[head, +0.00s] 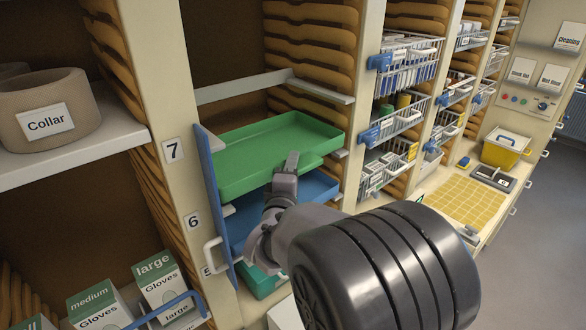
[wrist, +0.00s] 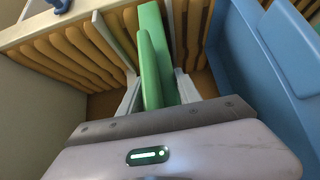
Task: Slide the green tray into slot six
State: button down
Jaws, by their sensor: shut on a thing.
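The green tray (head: 265,155) is shallow and looks about level in the bay beside the number labels. Its front side faces me. It stands between the 7 label (head: 173,150) and the 6 label (head: 193,221) in height. My gripper (head: 290,168) is shut on its front rim.
A blue tray (head: 318,188) lies just below the green one. A blue panel (head: 209,170) with a white handle (head: 211,256) stands open at the bay's left. An empty pale rail pair (head: 245,88) is above. Wire baskets (head: 412,62) hang to the right.

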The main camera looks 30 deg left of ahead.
jog(key=shift+f+b, duration=0.55)
jog(key=shift+f, duration=0.1)
jog(key=c, duration=0.7)
grip_release()
jog(key=shift+c, duration=0.2)
jog(key=b+v, duration=0.2)
jog(key=v, duration=1.5)
jog(key=shift+s+b, duration=0.2)
jog(key=shift+b, duration=0.15)
jog(key=shift+d, duration=0.1)
